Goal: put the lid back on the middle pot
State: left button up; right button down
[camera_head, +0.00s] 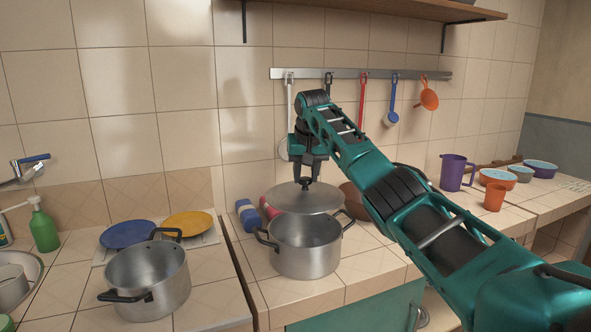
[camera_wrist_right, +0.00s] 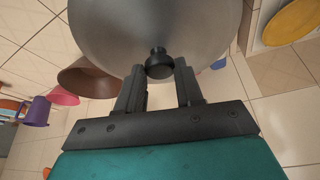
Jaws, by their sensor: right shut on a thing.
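A grey metal lid (camera_head: 300,199) with a black knob hangs nearly level from my right gripper (camera_head: 305,181). The gripper is shut on the knob, which also shows between the fingers in the right wrist view (camera_wrist_right: 158,70). The lid (camera_wrist_right: 150,25) fills the top of that view. Below the lid, a steel pot (camera_head: 304,251) with two dark handles stands on the counter. Another open steel pot (camera_head: 150,287) stands to the left. My left gripper is not in view.
Blue (camera_head: 128,234) and yellow (camera_head: 188,224) plates lie behind the left pot. A blue cylinder (camera_head: 248,215) and a brown bowl (camera_head: 356,202) sit near the lid. A purple pitcher (camera_head: 453,172) and orange cup (camera_head: 495,196) stand at right. Utensils hang from a wall rail (camera_head: 440,76).

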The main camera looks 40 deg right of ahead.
aim_at(307, 193)
jog(key=shift+s+f, duration=0.2)
jog(key=shift+f, duration=2.95)
jog(key=shift+f, duration=0.1)
dwell(0.3)
jog(key=shift+c, duration=0.8)
grip_release()
jog(key=shift+r, duration=3.5)
